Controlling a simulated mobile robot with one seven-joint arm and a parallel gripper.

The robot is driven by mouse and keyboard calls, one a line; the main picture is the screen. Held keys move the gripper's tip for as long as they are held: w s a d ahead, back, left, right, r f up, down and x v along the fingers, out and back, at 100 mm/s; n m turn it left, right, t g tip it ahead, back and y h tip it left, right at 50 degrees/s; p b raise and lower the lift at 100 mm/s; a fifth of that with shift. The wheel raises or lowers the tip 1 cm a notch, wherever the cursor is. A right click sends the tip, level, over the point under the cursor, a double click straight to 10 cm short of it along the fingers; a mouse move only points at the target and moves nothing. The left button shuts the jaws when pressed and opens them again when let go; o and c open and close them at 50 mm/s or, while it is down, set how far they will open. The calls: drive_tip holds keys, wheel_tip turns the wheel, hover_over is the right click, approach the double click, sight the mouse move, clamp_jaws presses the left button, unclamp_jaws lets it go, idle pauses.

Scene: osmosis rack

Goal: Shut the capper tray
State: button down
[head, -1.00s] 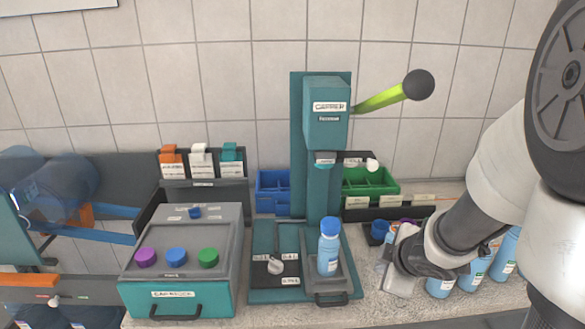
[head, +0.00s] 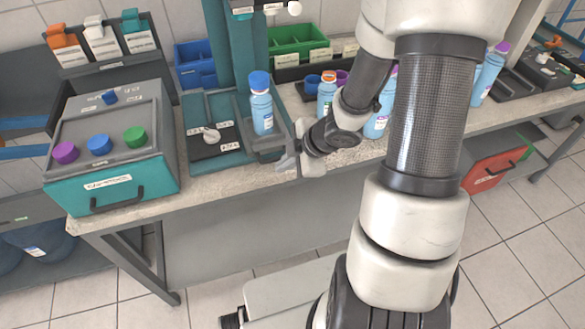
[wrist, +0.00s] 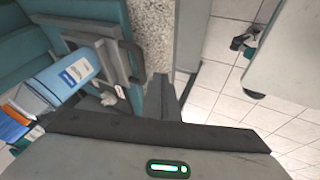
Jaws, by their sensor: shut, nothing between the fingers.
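The capper (head: 234,55) is a teal machine with a flat teal base (head: 205,163). Its grey tray (head: 268,142) lies at the right of the base with its dark handle (head: 268,156) facing front. I cannot tell exactly how far out the tray is. A blue-capped bottle (head: 262,105) stands upright in the tray. My gripper (head: 285,163) is shut and empty, low in front of the tray's right front corner, close to the handle. The wrist view shows the handle (wrist: 133,62) and the bottle (wrist: 60,85) left of the fingers (wrist: 168,95); contact is unclear.
A teal box (head: 112,190) with purple, blue and green knobs stands left of the capper. More bottles (head: 327,95) stand to the right, partly behind my arm. Blue (head: 198,64) and green (head: 298,42) bins are at the back. The counter's front edge (head: 235,192) is close to my gripper.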

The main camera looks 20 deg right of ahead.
drive_tip(key=shift+w+f, duration=0.1)
drive_tip(key=shift+w, duration=1.1)
drive_tip(key=shift+w, duration=0.1)
